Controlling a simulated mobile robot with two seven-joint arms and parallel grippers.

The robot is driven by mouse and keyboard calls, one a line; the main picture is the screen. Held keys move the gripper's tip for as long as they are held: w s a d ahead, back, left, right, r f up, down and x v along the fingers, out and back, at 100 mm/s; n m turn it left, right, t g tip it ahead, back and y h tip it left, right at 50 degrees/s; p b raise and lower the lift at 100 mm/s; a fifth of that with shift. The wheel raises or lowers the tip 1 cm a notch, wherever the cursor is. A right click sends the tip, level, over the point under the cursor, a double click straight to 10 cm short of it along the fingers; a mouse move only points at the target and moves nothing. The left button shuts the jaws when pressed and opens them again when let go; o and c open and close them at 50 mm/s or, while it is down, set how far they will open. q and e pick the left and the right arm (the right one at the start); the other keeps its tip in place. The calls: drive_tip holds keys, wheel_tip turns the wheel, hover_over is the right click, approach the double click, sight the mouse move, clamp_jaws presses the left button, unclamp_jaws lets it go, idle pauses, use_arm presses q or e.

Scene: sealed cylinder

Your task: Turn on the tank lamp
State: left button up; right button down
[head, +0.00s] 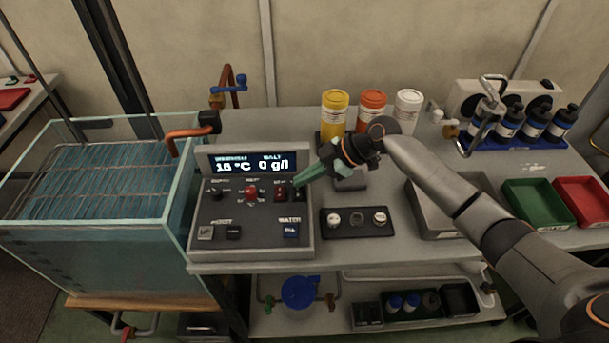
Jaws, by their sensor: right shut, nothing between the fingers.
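The water tank (90,200) is a glass box at the left with bluish water. The grey control panel (250,244) stands on the bench beside it, with a lit display (250,164) that seems to read 15 °C and 0 g/l. A red knob (251,192) is mid-panel. Dark switches (281,191) sit at the panel's upper right; their labels are too small to read. My right gripper (299,182) is shut and empty, its greenish fingertips at these switches, partly hiding them. I cannot tell whether they touch. I cannot make out a lit lamp. My left gripper is not in view.
Yellow (335,112), orange (371,108) and white (407,108) tubs stand behind the gripper. A dark button strip (357,222) lies right of the panel. Green (537,204) and red (583,199) trays are farther right. An orange pipe (187,135) reaches over the tank's rim.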

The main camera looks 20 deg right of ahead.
drive_tip(key=shift+w+f+b, duration=0.1)
drive_tip(key=shift+f+b, duration=0.3)
drive_tip(key=shift+w+d+f+m+g, duration=0.1)
drive_tip(key=shift+m+g, duration=0.2)
drive_tip(key=shift+g, duration=0.1)
drive_tip(key=shift+s+a+r+p, duration=0.15)
drive_tip(key=shift+s+p, duration=0.25)
drive_tip(key=shift+s, duration=0.05)
drive_tip(key=shift+s+a+r+p, duration=0.1)
drive_tip(key=shift+s+p, duration=0.3)
